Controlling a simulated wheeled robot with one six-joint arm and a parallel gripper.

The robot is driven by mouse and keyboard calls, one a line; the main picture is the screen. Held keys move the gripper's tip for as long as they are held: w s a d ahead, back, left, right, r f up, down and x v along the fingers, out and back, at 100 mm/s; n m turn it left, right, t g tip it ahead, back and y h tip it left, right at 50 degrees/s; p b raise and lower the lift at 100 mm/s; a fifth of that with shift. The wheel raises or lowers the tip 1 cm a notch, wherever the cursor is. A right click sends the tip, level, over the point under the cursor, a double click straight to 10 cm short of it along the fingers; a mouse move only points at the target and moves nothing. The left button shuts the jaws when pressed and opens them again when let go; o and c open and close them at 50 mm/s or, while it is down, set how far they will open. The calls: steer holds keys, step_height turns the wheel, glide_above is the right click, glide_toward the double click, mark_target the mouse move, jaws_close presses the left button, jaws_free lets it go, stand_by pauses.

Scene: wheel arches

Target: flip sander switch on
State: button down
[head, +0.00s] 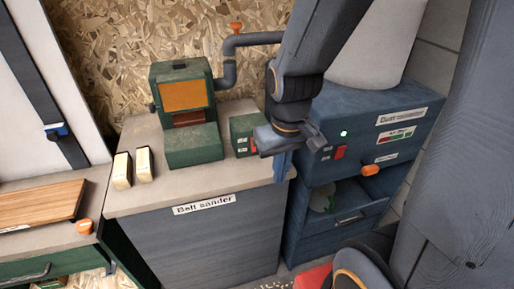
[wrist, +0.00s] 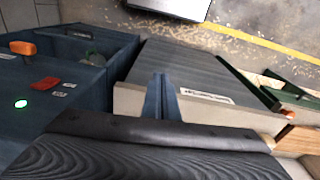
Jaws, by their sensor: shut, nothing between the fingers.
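The belt sander (head: 186,150) is a green machine with an orange belt, on the grey bench in the head view. A small green switch box (head: 243,128) stands to its right. Small red and white marks show on its front, but its right side is hidden by my gripper. I cannot tell the switch position. My gripper (head: 283,168) is shut and empty, pointing down at the bench's right front corner, just right of the box. In the wrist view the blue fingers (wrist: 160,97) are together in front of the bench front. The sander and its box are not visible there.
The blue dust collector (head: 338,108) stands close on the right, with a lit green lamp, red switch (head: 339,153) and orange knob (head: 370,169). Below is an open drawer-like bin (head: 345,215). Two pale blocks (head: 133,168) stand left on the bench. A pipe (head: 228,72) rises behind.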

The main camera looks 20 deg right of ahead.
steer(key=w+r+n+t+b, duration=0.2)
steer(key=w+r+n, duration=0.2)
steer(key=w+n, duration=0.6)
steer(key=shift+w+r+n+t, duration=0.15)
steer(key=shift+n+t, duration=0.15)
steer(key=shift+n, duration=3.3)
steer(key=x, duration=0.9)
steer(key=shift+f+p, duration=0.3)
steer(key=shift+f, duration=0.05)
steer(key=w, duration=0.1)
steer(key=w+p, duration=0.1)
steer(key=w, duration=0.1)
steer(key=shift+f, duration=0.3)
steer(key=shift+w+f, duration=0.1)
steer(key=shift+w, duration=0.55)
